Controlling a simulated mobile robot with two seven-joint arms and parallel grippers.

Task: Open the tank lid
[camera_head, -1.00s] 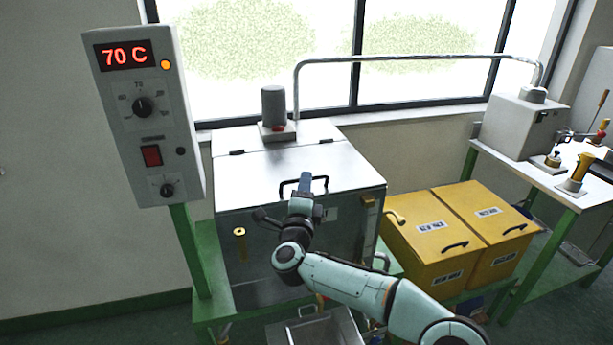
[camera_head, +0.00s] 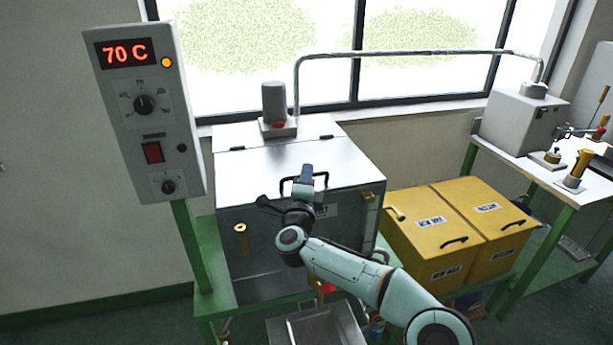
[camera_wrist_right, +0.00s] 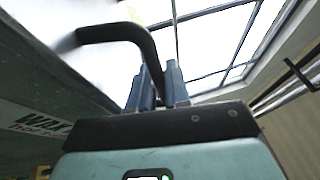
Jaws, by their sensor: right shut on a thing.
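The wax tank (camera_head: 270,265) is a metal box on a green stand, with a shiny flat lid (camera_head: 255,172) on top. The lid lies level and looks closed. A black bar handle (camera_head: 326,180) stands at the lid's front edge. My right gripper (camera_head: 306,173) is at this handle, its arm reaching in from below. In the right wrist view the black handle (camera_wrist_right: 112,31) passes between the two blue-grey fingers (camera_wrist_right: 159,78), which are shut on it. The gripper covers part of the handle. My left gripper is not in view.
A control box (camera_head: 150,120) reading 70 C stands left of the tank. A grey cylinder (camera_head: 273,102) sits behind the lid, near a metal pipe (camera_head: 420,53). Yellow bins (camera_head: 412,220) stand to the right. A metal tray (camera_head: 277,330) is below the front.

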